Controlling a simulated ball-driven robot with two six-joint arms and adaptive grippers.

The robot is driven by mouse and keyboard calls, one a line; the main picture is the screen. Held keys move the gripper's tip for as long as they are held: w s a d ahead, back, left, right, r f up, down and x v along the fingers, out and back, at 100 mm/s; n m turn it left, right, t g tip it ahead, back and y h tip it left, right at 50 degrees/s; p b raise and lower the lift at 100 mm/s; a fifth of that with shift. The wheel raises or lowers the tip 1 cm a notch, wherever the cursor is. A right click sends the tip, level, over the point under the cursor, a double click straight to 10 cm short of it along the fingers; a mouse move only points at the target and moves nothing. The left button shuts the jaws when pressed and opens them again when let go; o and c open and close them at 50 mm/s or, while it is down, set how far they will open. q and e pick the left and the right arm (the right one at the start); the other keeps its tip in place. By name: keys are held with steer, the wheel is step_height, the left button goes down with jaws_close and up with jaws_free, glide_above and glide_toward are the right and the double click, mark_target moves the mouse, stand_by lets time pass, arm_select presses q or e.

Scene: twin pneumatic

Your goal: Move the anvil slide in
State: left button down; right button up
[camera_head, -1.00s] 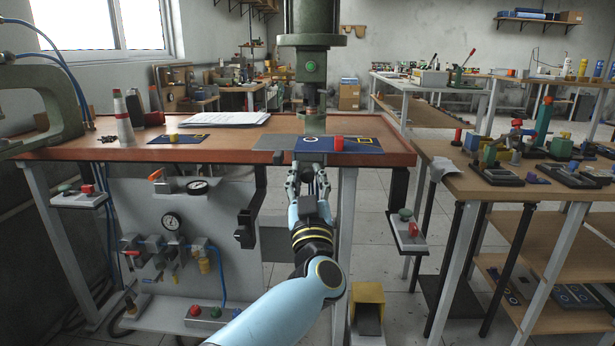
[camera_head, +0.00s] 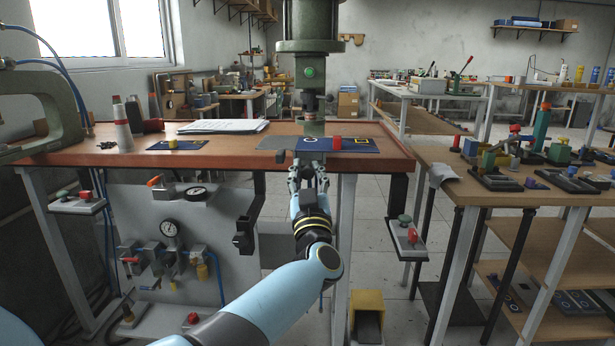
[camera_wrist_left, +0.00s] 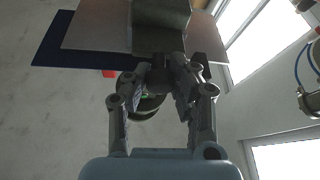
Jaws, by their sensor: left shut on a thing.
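My left gripper (camera_head: 308,176) is at the front edge of the wooden table, below the green press (camera_head: 309,95). It is shut on the near end of the anvil slide, a dark grey-green bar. In the left wrist view the slide (camera_wrist_left: 160,25) runs up from the fingertips (camera_wrist_left: 170,65), between flat plates. In the head view most of the slide is hidden by the fingers and table edge, so its depth under the press is hard to tell. My right gripper is not in view.
A valve panel (camera_head: 150,230) is below the table at left. A bracket with buttons (camera_head: 406,238) hangs at right. A cluttered side table (camera_head: 455,185) stands farther right.

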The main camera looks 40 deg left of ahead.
arm_select(q)
steer(key=c, duration=1.1)
jaws_free()
steer(key=shift+o, duration=0.2)
steer(key=v, duration=1.2)
steer(key=shift+f, duration=0.15)
